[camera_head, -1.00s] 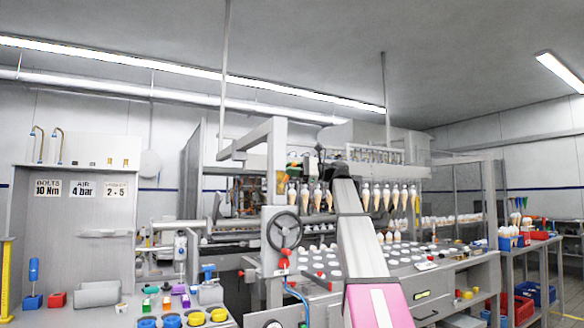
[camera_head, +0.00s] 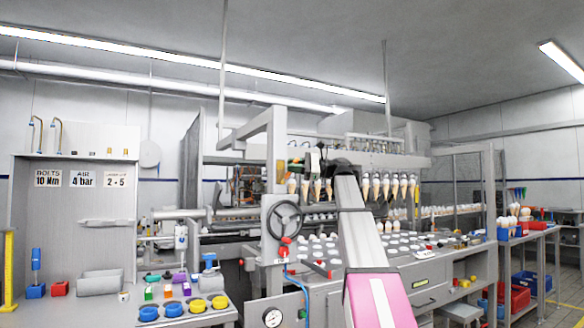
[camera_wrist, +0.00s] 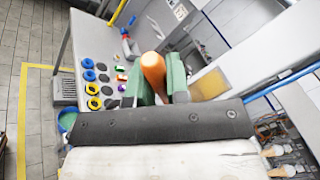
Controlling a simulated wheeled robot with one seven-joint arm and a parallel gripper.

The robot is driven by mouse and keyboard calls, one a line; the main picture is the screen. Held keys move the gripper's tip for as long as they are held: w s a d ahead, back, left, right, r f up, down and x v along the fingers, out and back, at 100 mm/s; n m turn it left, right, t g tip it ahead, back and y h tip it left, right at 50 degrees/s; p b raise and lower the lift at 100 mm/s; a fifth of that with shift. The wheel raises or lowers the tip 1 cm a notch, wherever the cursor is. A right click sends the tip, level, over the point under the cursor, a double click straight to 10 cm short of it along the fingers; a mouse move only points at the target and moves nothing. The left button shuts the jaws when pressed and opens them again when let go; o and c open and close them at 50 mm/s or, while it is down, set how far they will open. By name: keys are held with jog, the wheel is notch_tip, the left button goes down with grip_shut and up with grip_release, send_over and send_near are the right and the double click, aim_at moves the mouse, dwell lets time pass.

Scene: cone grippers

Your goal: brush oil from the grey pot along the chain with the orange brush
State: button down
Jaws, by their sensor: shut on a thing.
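In the wrist view my gripper (camera_wrist: 160,86), with green fingers, is shut on the orange brush (camera_wrist: 153,68). Only its rounded orange handle shows; its bristles are hidden. In the head view my arm covers most of the gripper, which is up in front of the machine beside the hanging cones. I cannot single out the grey pot in either view. The chain cannot be told apart from the machine's other parts.
The cone machine (camera_head: 398,262) fills the middle, with a handwheel (camera_head: 285,222) at its front. A bench at left carries blue and yellow rings (camera_head: 172,308), a grey bin (camera_head: 101,284) and small coloured blocks. Cones (camera_head: 386,187) hang right of my arm.

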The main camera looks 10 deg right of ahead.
jog(key=shift+s+d, duration=0.25)
jog(key=shift+s, duration=0.5)
jog(key=shift+s+d, duration=0.25)
jog(key=shift+s, duration=0.5)
jog(key=shift+s+d, duration=0.25)
jog(key=shift+s, duration=0.5)
jog(key=s, duration=0.1)
jog(key=s+d, duration=0.1)
jog(key=s, duration=0.1)
jog(key=shift+w+a, duration=0.1)
jog(key=shift+w, duration=0.1)
jog(key=shift+w+a, duration=0.35)
jog(key=shift+w, duration=0.75)
jog(key=shift+w+a, duration=0.4)
jog(key=shift+w, duration=0.75)
jog(key=shift+w+a, duration=0.35)
jog(key=shift+w, duration=0.75)
jog(key=shift+w+a, duration=0.25)
jog(key=shift+w, duration=0.55)
